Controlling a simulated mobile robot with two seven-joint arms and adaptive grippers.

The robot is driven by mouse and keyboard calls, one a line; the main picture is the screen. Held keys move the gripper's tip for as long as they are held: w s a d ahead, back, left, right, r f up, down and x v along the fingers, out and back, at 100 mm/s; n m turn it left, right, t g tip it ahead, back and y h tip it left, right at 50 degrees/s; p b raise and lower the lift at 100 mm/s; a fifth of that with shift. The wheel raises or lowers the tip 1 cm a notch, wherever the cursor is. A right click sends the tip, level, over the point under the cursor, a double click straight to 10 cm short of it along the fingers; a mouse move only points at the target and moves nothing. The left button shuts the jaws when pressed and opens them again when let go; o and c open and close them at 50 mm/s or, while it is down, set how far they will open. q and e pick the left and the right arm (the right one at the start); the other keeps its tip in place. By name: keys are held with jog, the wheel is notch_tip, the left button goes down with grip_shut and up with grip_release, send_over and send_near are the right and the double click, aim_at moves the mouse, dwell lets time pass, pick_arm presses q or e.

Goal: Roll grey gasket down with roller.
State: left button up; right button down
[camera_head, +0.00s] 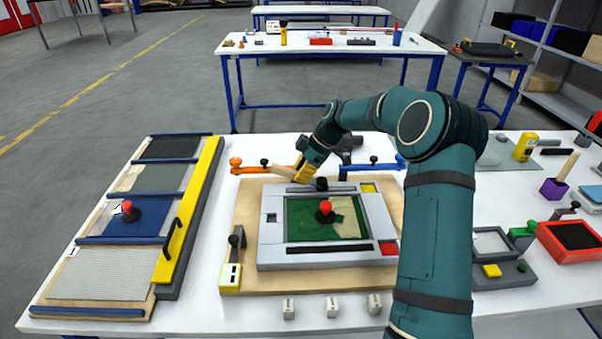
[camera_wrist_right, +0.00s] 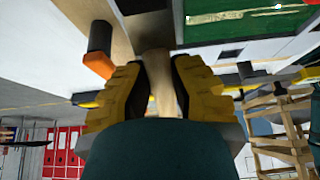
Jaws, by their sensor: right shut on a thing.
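My right gripper (camera_head: 306,174) is at the back edge of the light grey frame (camera_head: 277,255). It is shut on a wooden handle, seen between its yellow fingers in the wrist view (camera_wrist_right: 155,65); this appears to be the roller (camera_head: 284,172). A grey part (camera_wrist_right: 145,22) shows beyond the handle in the wrist view. A dark grey strip (camera_head: 298,188), possibly gasket, lies along the frame's back edge by the gripper. Another dark strip (camera_head: 330,248) lies along the front edge. Contact between roller and strip cannot be made out. My left gripper is not in view.
A green panel with a red-topped knob (camera_head: 325,210) sits inside the frame, on a wooden board (camera_head: 245,215). Orange (camera_head: 250,168) and blue (camera_head: 372,167) clamps stand behind. A panel rack (camera_head: 190,215) is at left; a red tray (camera_head: 574,242) is at right.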

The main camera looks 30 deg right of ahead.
aim_at(321, 179)
jog(key=shift+s+d, duration=0.15)
jog(key=shift+d, duration=0.15)
jog(key=shift+s+d+r, duration=0.1)
jog(key=shift+s+d, duration=0.05)
jog(key=shift+d, duration=0.15)
jog(key=shift+s+d, duration=0.2)
jog(key=shift+d, duration=0.15)
jog(key=shift+f+b, duration=0.25)
jog(key=shift+b, duration=0.1)
dwell(1.1)
jog(key=shift+r, duration=0.15)
dwell(0.4)
jog(key=shift+s+d, duration=0.55)
jog(key=shift+d, duration=0.35)
dwell(1.3)
jog(key=shift+s, duration=0.1)
dwell(0.5)
jog(key=shift+s+d, duration=0.25)
jog(key=shift+d, duration=0.25)
